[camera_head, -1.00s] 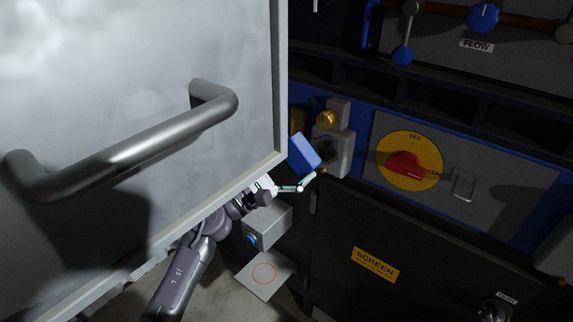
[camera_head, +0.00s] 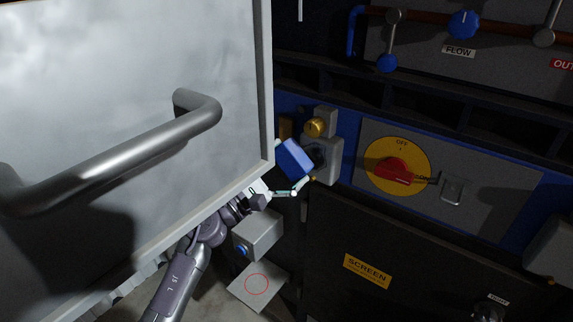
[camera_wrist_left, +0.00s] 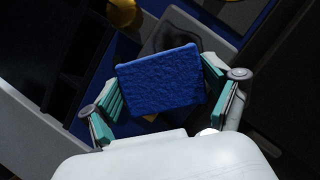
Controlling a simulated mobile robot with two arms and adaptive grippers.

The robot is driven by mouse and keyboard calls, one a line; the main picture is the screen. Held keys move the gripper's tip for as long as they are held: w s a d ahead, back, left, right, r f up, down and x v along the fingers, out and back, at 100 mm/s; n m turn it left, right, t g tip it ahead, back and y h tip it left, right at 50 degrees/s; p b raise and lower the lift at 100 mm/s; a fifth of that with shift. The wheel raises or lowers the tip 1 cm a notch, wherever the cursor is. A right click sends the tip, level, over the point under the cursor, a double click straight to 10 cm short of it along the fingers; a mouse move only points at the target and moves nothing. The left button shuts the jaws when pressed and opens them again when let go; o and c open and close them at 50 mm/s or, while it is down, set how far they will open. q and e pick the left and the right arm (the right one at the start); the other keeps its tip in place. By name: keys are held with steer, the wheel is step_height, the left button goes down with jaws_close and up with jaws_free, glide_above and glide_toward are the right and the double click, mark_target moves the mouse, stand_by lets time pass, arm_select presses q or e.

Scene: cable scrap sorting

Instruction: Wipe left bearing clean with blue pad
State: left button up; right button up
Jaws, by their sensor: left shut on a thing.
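The blue pad (camera_head: 294,159) is held in my left gripper (camera_head: 283,175); in the left wrist view it also shows (camera_wrist_left: 160,82) between the two teal-lined fingers. The left bearing (camera_head: 331,165) is a grey block with a dark face and a brass cap (camera_head: 315,127) above it. The pad is right in front of its left side and covers part of it. In the left wrist view the grey housing (camera_wrist_left: 165,35) and a dark patch show behind the pad's upper edge. I cannot tell whether pad and bearing touch. My right gripper is not in view.
A large grey door (camera_head: 120,90) with a bar handle (camera_head: 120,155) fills the left and stands close to my left arm. A yellow and red switch (camera_head: 398,170) is to the right. A grey box (camera_head: 258,235) and a card with a red circle (camera_head: 258,286) are below.

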arm_select(q)
steer(key=shift+w+d, duration=0.15)
steer(key=shift+w, duration=0.05)
steer(key=shift+w+d+b, duration=0.3)
steer(key=shift+w+b, duration=0.15)
steer(key=shift+s, duration=0.1)
